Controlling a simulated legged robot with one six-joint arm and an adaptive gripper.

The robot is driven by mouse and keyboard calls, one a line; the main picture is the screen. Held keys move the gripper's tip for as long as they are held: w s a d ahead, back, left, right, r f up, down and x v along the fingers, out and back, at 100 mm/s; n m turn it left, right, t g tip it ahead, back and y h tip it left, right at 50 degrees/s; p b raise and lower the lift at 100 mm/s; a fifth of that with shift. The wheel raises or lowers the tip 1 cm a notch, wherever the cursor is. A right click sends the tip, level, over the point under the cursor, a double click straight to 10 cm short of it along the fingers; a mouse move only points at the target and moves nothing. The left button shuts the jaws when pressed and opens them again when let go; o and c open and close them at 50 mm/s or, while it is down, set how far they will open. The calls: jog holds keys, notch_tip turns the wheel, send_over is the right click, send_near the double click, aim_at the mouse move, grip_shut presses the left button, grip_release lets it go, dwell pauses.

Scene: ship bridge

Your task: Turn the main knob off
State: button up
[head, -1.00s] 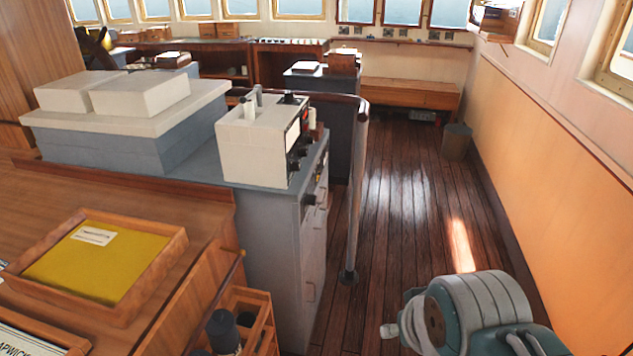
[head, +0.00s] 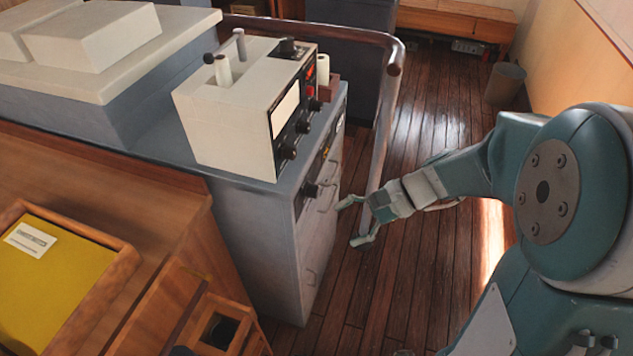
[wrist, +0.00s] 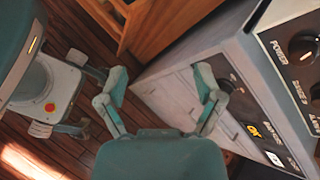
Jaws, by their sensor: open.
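My gripper (head: 353,221) is open and empty, just right of the grey cabinet's front face in the head view. In the wrist view my gripper (wrist: 160,78) has its two fingers spread, with the cabinet front between and behind them. A black knob (head: 311,190) sits high on the cabinet front, apart from the fingers. In the wrist view a dark knob (wrist: 236,82) shows beside the right finger. The white instrument box (head: 225,115) on the cabinet has several black knobs on its front, one being a lower knob (head: 289,151). I cannot read which knob is labelled main.
A metal rail (head: 380,130) curves down beside the cabinet (head: 250,235). A wooden desk with a yellow tray (head: 40,270) is at the left. A bin (head: 505,84) stands by the right wall.

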jog(key=w+f+m+t+y, duration=0.2)
jog(key=w+f+m+y, duration=0.2)
jog(key=w+m, duration=0.15)
jog(key=m+t+y, duration=0.2)
jog(key=m+t, duration=0.4)
jog(key=m, duration=0.1)
send_near(318, 192)
jog(key=x, duration=1)
jog(key=shift+w+a+f, duration=0.15)
jog(key=shift+a+f, duration=0.05)
jog(key=shift+a, duration=0.1)
jog(key=shift+d, duration=0.1)
jog(key=c, duration=1.2)
